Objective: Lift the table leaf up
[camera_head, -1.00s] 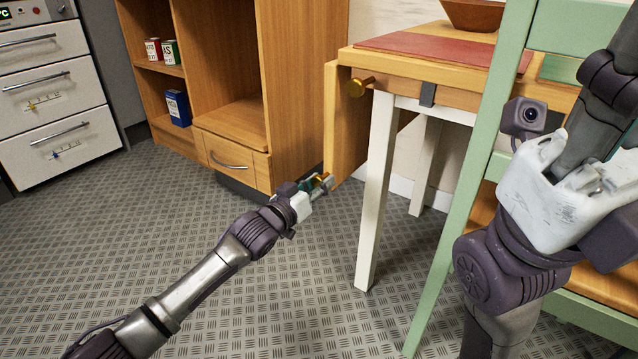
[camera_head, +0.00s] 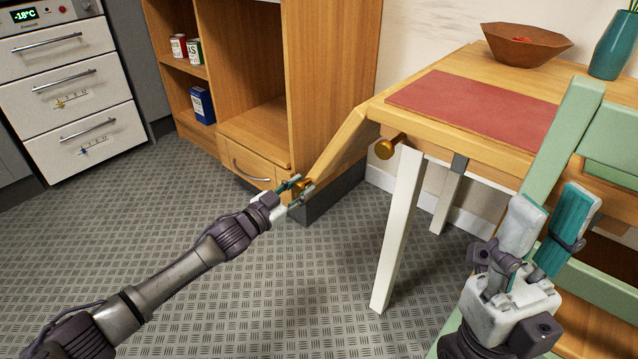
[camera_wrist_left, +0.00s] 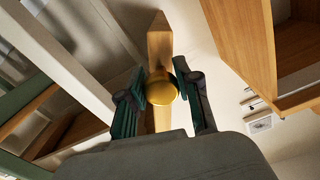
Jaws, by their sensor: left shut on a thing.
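The wooden table leaf (camera_head: 343,141) hangs at a slant from the left edge of the table (camera_head: 448,119), its lower edge swung out to the left. My left gripper (camera_head: 296,188) is shut on the brass knob at the leaf's lower edge. In the left wrist view the round knob (camera_wrist_left: 161,88) sits between the two teal-padded fingers, with the leaf's edge (camera_wrist_left: 160,45) behind it. A second brass knob (camera_head: 389,147) sticks out from the table frame beneath the top. My right gripper (camera_head: 545,228) is open and empty, pointing up in front of the green chair.
A green chair (camera_head: 562,140) stands at the table's right front. A red mat (camera_head: 474,108), a wooden bowl (camera_head: 525,45) and a teal vase (camera_head: 612,45) are on the table. A wooden cabinet (camera_head: 332,60) stands close behind the leaf. The floor at left is clear.

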